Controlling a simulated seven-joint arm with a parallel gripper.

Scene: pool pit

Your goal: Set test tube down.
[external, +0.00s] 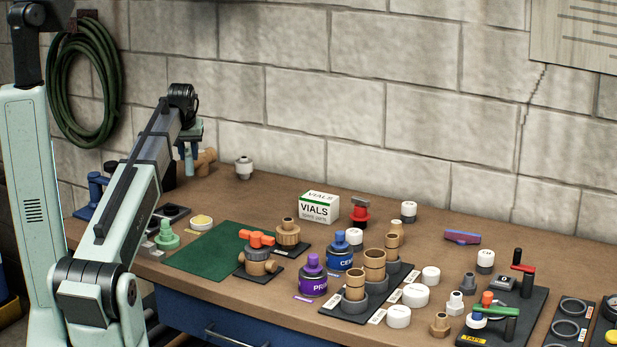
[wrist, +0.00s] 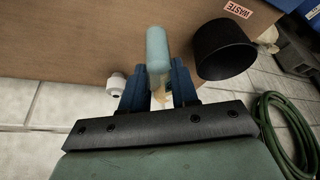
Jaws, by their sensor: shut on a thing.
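In the wrist view, a pale blue test tube (wrist: 157,45) is between the two blue fingers of my gripper (wrist: 160,80), which is shut on it. The tube's rounded end points away from the gripper. In the external view, my gripper (external: 188,152) is at the back left of the bench, above its surface. Whether the tube touches the bench cannot be told.
A black cup (wrist: 225,48) stands close beside the tube, near a WASTE label (wrist: 238,10). A tan pipe fitting (external: 206,160) and a white fitting (external: 244,168) are nearby. A blue item (external: 95,186) stands at the left. The green mat (external: 215,250) is bare.

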